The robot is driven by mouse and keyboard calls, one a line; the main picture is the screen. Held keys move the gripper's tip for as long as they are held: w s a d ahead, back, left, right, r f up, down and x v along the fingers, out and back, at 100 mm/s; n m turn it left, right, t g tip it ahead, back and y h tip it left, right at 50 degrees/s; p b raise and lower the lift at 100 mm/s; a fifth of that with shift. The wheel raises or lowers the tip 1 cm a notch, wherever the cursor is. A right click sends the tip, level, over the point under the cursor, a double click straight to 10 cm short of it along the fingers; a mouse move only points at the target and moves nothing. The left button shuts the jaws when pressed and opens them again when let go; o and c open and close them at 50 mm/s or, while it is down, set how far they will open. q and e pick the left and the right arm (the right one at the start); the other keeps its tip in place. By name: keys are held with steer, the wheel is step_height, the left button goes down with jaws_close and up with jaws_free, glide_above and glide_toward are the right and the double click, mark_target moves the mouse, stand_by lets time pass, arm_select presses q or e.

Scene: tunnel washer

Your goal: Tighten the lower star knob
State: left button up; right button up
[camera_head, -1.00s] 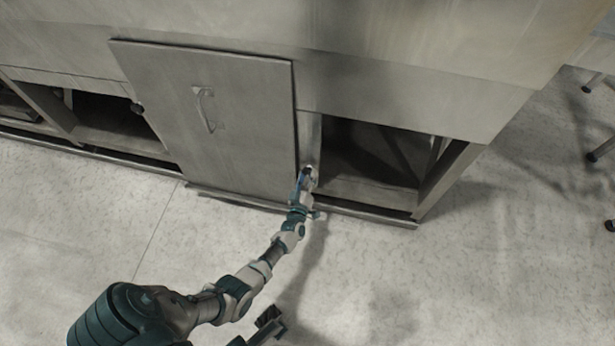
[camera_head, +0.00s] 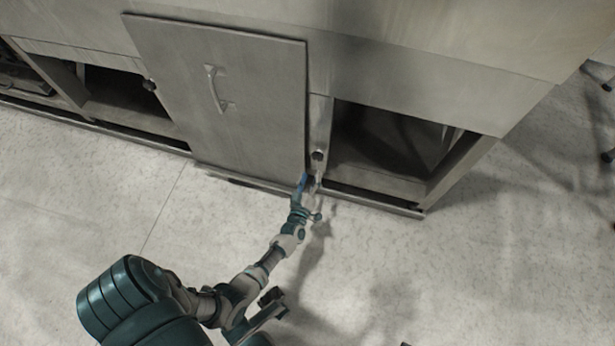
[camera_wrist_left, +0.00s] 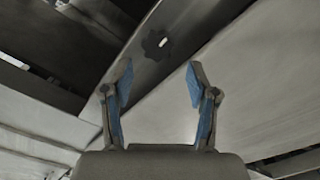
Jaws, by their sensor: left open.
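A dark star knob (camera_head: 318,156) sits on the narrow metal post just right of the closed panel (camera_head: 222,100). In the left wrist view the star knob (camera_wrist_left: 157,43) shows as a dark lobed disc with a pale slot in its middle. My left gripper (camera_head: 308,182) is open, its blue-padded fingers spread and nothing between them. In the left wrist view my left gripper (camera_wrist_left: 160,70) points at the knob, which lies beyond the fingertips, roughly between them and apart from them.
Open bays lie right (camera_head: 385,150) and left (camera_head: 125,95) of the panel. Another dark knob (camera_head: 149,85) sits at the panel's left edge. A handle (camera_head: 216,90) sticks out from the panel. A low rail (camera_head: 375,202) runs along the base. The floor in front is clear.

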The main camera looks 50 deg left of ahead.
arm_select(q)
steer(key=v, duration=0.5)
steer(key=shift+s+d, duration=0.1)
steer(key=shift+s, duration=0.1)
